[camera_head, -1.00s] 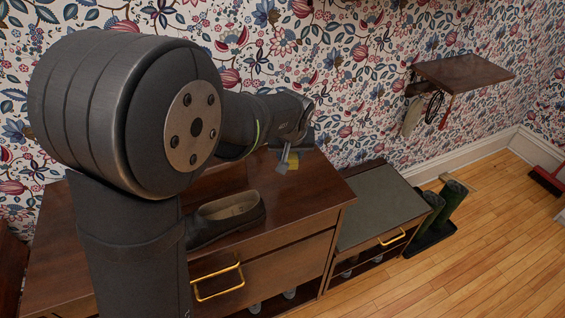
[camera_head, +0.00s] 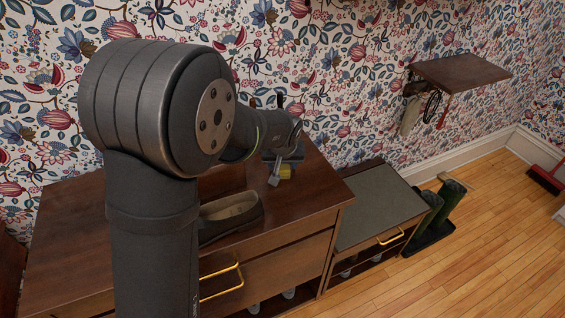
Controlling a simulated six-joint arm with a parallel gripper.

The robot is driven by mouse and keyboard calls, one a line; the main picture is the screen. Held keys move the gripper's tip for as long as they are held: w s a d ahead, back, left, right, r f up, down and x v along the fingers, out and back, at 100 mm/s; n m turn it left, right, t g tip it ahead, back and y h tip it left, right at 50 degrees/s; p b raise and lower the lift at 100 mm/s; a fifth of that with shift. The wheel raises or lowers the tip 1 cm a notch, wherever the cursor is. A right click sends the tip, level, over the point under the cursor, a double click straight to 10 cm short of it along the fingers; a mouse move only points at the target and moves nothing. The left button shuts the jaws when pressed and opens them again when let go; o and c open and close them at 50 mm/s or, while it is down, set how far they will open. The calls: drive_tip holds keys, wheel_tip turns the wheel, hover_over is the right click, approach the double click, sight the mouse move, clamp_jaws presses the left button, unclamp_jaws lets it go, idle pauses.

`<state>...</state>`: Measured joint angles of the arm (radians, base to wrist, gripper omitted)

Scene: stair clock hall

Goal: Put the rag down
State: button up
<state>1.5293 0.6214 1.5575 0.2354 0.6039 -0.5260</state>
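My gripper (camera_head: 279,176) is at the back right of the dark wooden cabinet top (camera_head: 305,196), seen from behind my arm. The rag is small in view and partly hidden by the fingers. I cannot tell whether it touches the cabinet top.
A dark shoe (camera_head: 232,217) sits on the cabinet top, partly hidden by my arm. A lower grey-topped bench (camera_head: 378,205) stands to the right, then green boots (camera_head: 447,204). A wall shelf (camera_head: 460,72) has things hanging under it. The cabinet's front right top is clear.

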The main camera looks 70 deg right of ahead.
drive_tip(key=shift+o, duration=0.7)
drive_tip(key=shift+r, duration=0.1)
drive_tip(key=shift+r, duration=0.25)
drive_tip(key=v, duration=1.1)
drive_tip(key=shift+a+r, duration=0.2)
drive_tip(key=shift+r, duration=0.15)
drive_tip(key=x, duration=1.2)
drive_tip(key=shift+s, duration=0.1)
drive_tip(key=shift+r, duration=1.2)
